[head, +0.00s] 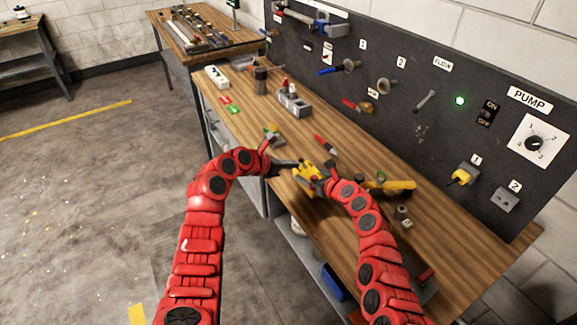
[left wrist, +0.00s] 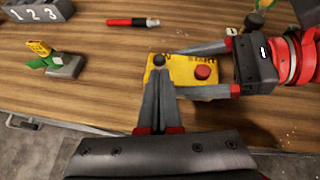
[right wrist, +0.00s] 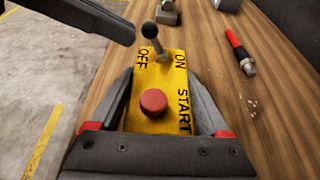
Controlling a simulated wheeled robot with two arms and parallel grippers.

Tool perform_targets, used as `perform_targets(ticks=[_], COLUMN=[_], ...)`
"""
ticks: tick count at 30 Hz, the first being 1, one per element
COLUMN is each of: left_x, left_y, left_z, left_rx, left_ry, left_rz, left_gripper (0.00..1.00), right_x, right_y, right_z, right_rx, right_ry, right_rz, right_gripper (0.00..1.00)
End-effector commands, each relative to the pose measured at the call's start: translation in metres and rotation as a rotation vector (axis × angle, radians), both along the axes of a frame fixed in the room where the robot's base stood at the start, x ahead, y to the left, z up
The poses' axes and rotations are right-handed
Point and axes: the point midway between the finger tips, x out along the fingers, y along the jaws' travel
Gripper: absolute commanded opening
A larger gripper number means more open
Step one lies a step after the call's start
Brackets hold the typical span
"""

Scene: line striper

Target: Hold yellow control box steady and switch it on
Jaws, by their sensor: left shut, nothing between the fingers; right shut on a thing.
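The yellow control box (head: 306,174) is on the wooden workbench (head: 240,118). In the right wrist view the box (right wrist: 160,85) shows OFF, ON and START labels, a red button (right wrist: 153,102) and a lever with a dark ball knob (right wrist: 149,30). The lever leans a little toward the OFF side there. My right gripper (left wrist: 203,70) is shut on the box, one finger along each side. My left gripper (left wrist: 160,77) is shut and empty, its fingertips close by the knob (left wrist: 158,60). I cannot tell whether they touch it.
A red and black pen-like tool (left wrist: 132,22) lies behind the box. A grey block marked 1 2 3 (head: 292,102) and a small grey block with a yellow-green top (left wrist: 65,64) stand to the left. A yellow-handled tool (head: 390,185) lies at right. The dark panel (head: 400,90) rises behind.

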Motion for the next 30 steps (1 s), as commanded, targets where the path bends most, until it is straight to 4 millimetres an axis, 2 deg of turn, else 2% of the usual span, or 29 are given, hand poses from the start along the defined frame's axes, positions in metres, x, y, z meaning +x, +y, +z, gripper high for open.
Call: perform_targets(ticks=[30], left_x=[0.006], left_y=[-0.008], left_z=[0.01], left_rx=[0.129], left_ry=[0.09], left_rz=[-0.003], left_gripper=[0.0], right_x=[0.0], right_y=[0.0], right_z=[0.0], right_rx=[0.0], right_ry=[0.0], right_rz=[0.0], right_gripper=[0.0])
